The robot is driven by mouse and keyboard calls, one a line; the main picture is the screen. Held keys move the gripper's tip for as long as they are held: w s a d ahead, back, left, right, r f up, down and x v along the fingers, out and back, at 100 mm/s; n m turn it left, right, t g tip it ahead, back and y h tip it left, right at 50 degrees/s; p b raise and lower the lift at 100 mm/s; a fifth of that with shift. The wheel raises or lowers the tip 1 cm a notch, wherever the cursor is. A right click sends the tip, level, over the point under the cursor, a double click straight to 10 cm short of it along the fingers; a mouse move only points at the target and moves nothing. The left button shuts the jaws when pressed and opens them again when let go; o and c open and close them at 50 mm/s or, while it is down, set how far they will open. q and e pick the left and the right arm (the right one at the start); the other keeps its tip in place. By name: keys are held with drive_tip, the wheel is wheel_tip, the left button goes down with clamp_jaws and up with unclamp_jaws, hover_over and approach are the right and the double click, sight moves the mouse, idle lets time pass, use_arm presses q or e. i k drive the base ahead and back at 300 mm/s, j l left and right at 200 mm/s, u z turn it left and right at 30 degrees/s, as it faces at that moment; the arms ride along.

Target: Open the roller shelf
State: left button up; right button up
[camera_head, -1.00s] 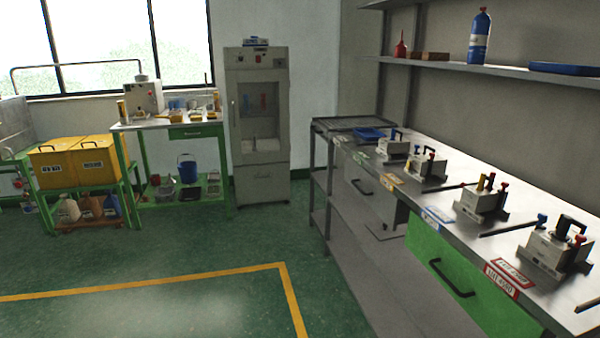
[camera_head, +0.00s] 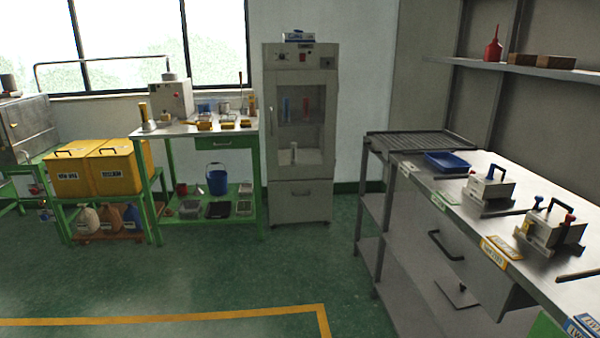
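A dark slatted rack top (camera_head: 420,142), which may be the roller shelf, lies at the far end of the right-hand bench. It sits over a grey open frame with lower shelves (camera_head: 375,245). I cannot tell from here whether it has rollers or how it opens. A grey drawer (camera_head: 465,262) with a dark handle is under the bench beside it. Neither of my grippers is in view.
A blue tray (camera_head: 447,162) and metal moulds (camera_head: 488,188) stand on the bench. A grey glass-door cabinet (camera_head: 300,190), a green-framed worktable (camera_head: 195,128) and yellow bins (camera_head: 98,168) line the back. Green floor (camera_head: 200,275) in front is clear.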

sight(384, 142)
drive_tip(key=i, duration=1.4)
drive_tip(key=i+z, duration=0.15)
drive_tip(key=i, duration=0.5)
drive_tip(key=i+j+z, duration=0.15)
drive_tip(key=i, duration=0.55)
